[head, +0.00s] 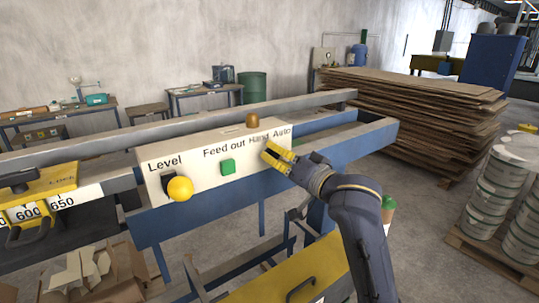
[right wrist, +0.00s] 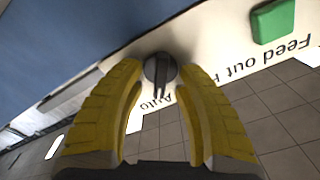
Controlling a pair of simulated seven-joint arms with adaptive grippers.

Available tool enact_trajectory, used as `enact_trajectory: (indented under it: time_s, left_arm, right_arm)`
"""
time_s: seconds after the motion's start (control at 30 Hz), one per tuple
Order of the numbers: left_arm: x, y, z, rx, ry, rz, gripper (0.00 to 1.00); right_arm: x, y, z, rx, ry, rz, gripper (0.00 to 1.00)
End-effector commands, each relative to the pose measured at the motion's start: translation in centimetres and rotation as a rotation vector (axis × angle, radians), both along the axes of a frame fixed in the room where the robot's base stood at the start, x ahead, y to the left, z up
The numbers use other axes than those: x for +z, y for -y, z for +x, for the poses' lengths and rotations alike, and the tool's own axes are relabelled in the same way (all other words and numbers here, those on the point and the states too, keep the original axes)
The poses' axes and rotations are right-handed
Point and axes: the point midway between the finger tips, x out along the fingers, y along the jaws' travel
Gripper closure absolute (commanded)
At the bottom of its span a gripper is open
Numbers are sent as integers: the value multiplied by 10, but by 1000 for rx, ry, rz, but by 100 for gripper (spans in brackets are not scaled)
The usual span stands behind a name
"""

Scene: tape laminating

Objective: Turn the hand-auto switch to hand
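The hand-auto switch (right wrist: 159,70) is a dark round knob with a raised grip. In the right wrist view it sits between and just beyond the fingertips of my right gripper (right wrist: 160,78). The lettering beside it is partly covered by the fingers. The yellow fingers are apart, one on each side of the knob; no firm contact shows. My left gripper is not in view.
The panel also carries a green feed-out button (head: 227,166) and a yellow level knob (head: 180,188) to the left. A brown knob (head: 252,120) stands on top. Blue machine rails (head: 350,143) run behind. Stacked cardboard (head: 410,105) stands at the back right.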

Motion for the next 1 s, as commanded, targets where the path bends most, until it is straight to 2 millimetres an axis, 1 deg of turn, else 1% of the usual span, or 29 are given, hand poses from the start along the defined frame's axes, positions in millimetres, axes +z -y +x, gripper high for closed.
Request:
enact_trajectory:
  time_s: [0.4,0.7,1.0]
  left_arm:
    - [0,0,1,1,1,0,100]
    - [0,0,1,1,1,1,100]
    - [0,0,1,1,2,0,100]
  right_arm:
    - [0,0,2,-4,1,-1,66]
    - [0,0,2,-4,1,-1,100]
    - [0,0,2,-4,4,-6,100]
